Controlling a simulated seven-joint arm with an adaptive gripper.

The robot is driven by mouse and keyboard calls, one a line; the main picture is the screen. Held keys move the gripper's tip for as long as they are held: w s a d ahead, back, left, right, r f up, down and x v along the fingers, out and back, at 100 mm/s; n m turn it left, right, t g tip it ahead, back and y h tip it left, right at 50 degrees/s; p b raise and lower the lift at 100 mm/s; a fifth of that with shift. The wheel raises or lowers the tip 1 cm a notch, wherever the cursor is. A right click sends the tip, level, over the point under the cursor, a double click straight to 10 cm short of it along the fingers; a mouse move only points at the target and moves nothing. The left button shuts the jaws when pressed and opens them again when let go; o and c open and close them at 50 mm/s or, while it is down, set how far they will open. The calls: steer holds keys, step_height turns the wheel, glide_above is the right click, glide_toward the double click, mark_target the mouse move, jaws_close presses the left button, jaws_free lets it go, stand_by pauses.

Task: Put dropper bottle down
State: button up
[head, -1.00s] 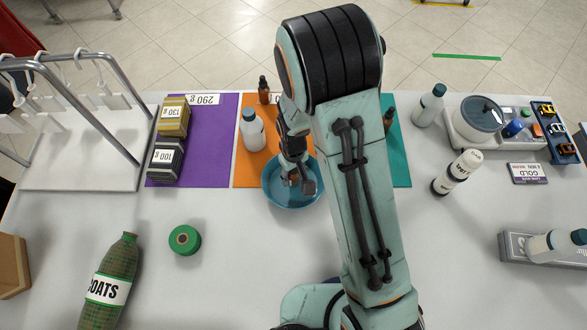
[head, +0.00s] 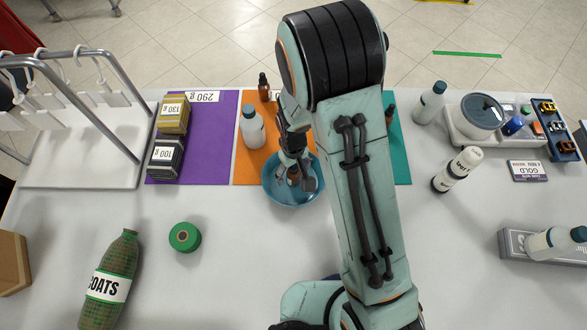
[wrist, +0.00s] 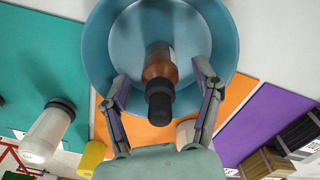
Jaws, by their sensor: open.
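The amber dropper bottle (wrist: 160,68) with a black cap is inside the blue bowl (wrist: 100,55), its cap pointing toward my wrist. It appears to stand on the bowl floor, though its base is partly hard to judge. My gripper (wrist: 161,88) is open, with one finger on each side of the bottle and visible gaps between. In the head view my gripper (head: 297,175) is over the bowl (head: 277,196), and only a small brown part of the bottle (head: 293,178) shows between the fingers.
Another amber bottle (head: 264,88) stands at the back of the orange mat (head: 243,172), near a white bottle (head: 252,127). A further amber bottle (head: 389,117) is partly behind my arm. Green tape (head: 185,237) lies front left. The table between tape and bowl is clear.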

step_height(320, 180, up, 7)
steer(key=shift+f, duration=0.1)
stand_by(0.5)
steer(key=shift+d, duration=0.15)
steer(key=s+d+r+m+t+y, duration=0.1)
steer(key=d+r+m+t, duration=0.15)
steer(key=r, duration=0.45)
steer(key=s+d+r+m+t, duration=0.1)
steer(key=d+r, duration=0.3)
steer(key=r, duration=0.3)
steer(key=s+d+m+g, duration=0.1)
steer(key=s+m+g, duration=0.1)
steer(key=s, duration=1.3)
steer(key=shift+s+d+g, duration=0.2)
steer(key=shift+d+g, duration=0.1)
steer(key=shift+g, duration=0.55)
